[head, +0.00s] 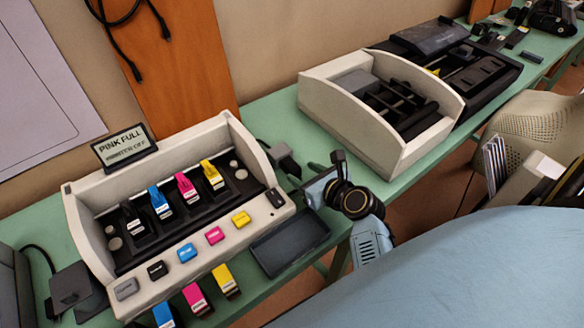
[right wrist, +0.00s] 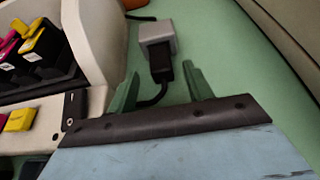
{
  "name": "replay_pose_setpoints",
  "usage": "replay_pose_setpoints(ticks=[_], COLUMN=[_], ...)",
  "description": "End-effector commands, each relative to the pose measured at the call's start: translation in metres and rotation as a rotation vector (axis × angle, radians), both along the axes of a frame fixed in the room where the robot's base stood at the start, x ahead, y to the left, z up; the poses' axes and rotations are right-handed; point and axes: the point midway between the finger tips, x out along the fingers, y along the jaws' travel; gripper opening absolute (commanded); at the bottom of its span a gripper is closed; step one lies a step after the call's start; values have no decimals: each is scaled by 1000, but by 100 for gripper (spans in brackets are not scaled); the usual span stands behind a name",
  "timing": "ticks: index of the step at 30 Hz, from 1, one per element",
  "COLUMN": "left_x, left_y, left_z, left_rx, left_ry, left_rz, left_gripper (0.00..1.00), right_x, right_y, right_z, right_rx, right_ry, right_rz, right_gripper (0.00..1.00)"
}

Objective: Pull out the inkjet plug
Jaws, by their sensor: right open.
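The inkjet printer (head: 84,222) is a cream housing with colored cartridges and buttons, on the green table at left. In the right wrist view, a black plug (right wrist: 161,70) sits against a grey socket block (right wrist: 158,38), and a dark cable curves from it toward the printer. The plug appears seated. My right gripper (right wrist: 160,76) is open, its two green fingers on either side of the plug, with gaps. In the head view the right gripper (head: 306,180) is beside the printer's right end, and the plug is hard to make out there. My left gripper is not in view.
A second open cream machine (head: 390,160) stands farther right on the table. A dark tray (head: 290,246) lies in front of the printer's right end. A black box with a cable (head: 70,286) sits at left. A perforated chair (head: 530,125) is at right.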

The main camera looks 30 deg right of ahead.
Motion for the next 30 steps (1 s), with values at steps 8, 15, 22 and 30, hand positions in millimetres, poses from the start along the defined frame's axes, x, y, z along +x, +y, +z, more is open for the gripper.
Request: replay_pose_setpoints(ticks=[8,15,22,30], left_x=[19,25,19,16], left_y=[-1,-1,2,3], left_z=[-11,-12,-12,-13], left_rx=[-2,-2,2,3], left_ry=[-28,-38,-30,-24], left_rz=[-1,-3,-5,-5], left_gripper=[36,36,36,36], right_x=[42,52,52,52], right_y=[3,4,4,4], right_z=[-18,-22,-22,-22], right_rx=[0,0,0,0], right_ry=[-1,1,1,0], right_rz=[0,-1,-1,-1], right_gripper=[51,51,48,13])
